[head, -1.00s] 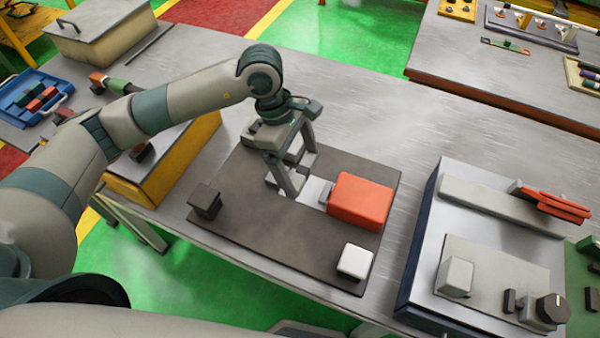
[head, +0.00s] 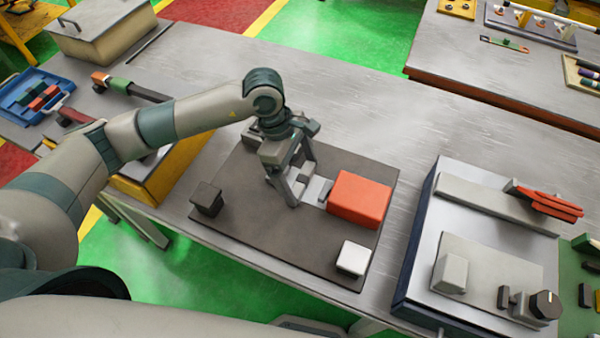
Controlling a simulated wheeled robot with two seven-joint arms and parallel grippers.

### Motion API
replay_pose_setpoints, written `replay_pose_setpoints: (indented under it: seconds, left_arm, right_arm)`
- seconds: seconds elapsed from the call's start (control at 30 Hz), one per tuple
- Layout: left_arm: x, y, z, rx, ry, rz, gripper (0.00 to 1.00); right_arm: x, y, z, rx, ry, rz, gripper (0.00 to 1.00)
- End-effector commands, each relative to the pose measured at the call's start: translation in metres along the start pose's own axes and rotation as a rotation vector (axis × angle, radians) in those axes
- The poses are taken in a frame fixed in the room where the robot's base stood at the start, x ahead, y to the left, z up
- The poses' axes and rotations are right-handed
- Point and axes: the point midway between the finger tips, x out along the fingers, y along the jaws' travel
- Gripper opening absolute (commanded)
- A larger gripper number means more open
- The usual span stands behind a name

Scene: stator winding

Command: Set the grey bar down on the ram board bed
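The ram board (head: 250,225) is a dark brown plate on the grey bench, with a red block (head: 360,199) on its right part. A pale grey bed strip (head: 315,192) runs left from the red block. My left gripper (head: 301,184) points down over the left end of this strip, its two fingers apart. Small grey pieces show between and behind the fingers. I cannot tell whether one is the grey bar, or whether the fingers grip it. My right gripper is out of view.
A dark block (head: 206,198) and a white block (head: 353,258) stand on the board. A blue-edged fixture (head: 420,240) with a red-handled tool (head: 545,198) lies to the right. A yellow box (head: 160,175) is left. The bench behind the board is clear.

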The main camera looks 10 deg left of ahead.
Motion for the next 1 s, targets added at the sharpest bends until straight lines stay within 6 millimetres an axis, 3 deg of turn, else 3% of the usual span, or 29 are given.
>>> replay_pose_setpoints:
  seconds: [0.47,0.53,0.77,1.0]
  left_arm:
    - [-0.005,0.0,0.001,0.0,0.0,0.0,1.0]
    - [-0.007,0.001,0.0,0.0,0.001,0.002,1.0]
    - [-0.04,0.002,-0.001,0.0,0.0,0.005,1.0]
    - [-0.086,0.001,-0.001,0.001,0.001,0.005,1.0]
  right_arm:
    - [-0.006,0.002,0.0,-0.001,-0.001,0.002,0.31]
    - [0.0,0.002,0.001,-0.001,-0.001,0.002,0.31]
    - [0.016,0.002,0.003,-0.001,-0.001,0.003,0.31]
    - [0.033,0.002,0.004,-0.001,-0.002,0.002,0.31]
